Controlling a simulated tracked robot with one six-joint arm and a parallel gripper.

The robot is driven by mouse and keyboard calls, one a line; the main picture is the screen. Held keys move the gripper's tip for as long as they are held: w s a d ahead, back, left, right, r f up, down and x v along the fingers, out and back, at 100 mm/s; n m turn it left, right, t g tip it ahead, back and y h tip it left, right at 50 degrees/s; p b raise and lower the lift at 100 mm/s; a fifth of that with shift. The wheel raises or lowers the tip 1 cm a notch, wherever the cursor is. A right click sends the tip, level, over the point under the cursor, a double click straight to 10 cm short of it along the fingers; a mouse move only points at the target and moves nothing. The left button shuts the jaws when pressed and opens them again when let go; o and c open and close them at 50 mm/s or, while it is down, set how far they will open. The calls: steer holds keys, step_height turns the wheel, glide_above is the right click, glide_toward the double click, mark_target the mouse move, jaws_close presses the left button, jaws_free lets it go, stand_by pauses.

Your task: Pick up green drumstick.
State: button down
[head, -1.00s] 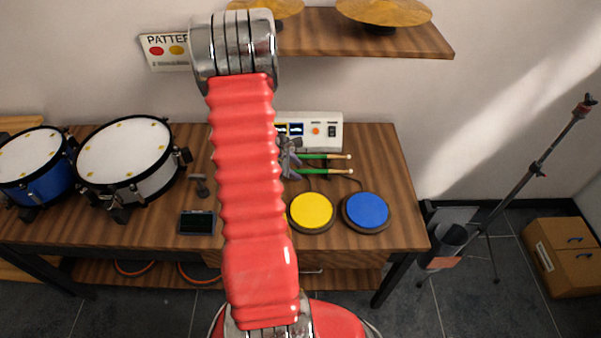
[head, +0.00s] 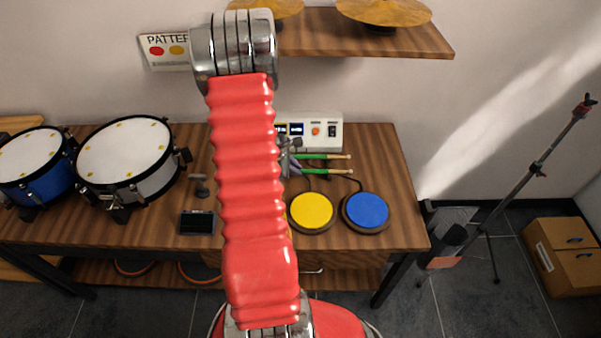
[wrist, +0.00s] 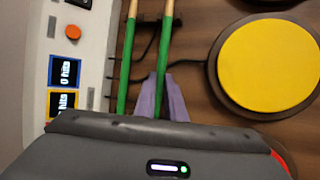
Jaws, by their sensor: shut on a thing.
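Two green drumsticks with bare wooden ends lie side by side on the wooden table, near the white box. In the head view the far drumstick (head: 322,156) and the near drumstick (head: 325,171) point right, their left parts hidden by my gripper (head: 291,161) and arm. In the wrist view the far drumstick (wrist: 125,65) is on the left, outside my fingers. My gripper (wrist: 161,88) has its purple fingers shut on the near drumstick (wrist: 163,60). I cannot tell whether that drumstick is clear of the table.
A yellow pad (head: 311,211) and a blue pad (head: 367,211) sit in front of the drumsticks, with cables beside them. The white box (head: 327,131) stands behind. Drums (head: 124,158) stand at left, and a shelf (head: 345,36) with cymbals hangs above.

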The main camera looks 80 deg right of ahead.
steer(key=shift+r, duration=0.1)
stand_by(0.3)
step_height(320, 180, up, 10)
stand_by(0.6)
steer(key=c, duration=2.5)
jaws_free()
jaws_close()
